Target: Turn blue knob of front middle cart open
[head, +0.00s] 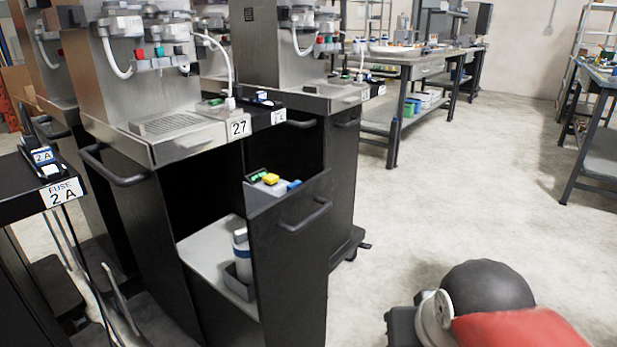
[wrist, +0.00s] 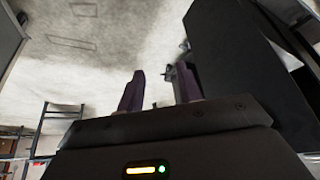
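In the head view a black cart (head: 140,225) with a steel dispenser top and the number 27 stands front left of centre. The gripper is outside the head view.
The cart's black front panel (head: 290,245) stands out, with a grey shelf (head: 208,255) and bottle (head: 242,255) behind it. Other carts stand left and behind. A workbench (head: 405,75) is at the back. The floor (head: 430,190) to the right is clear.

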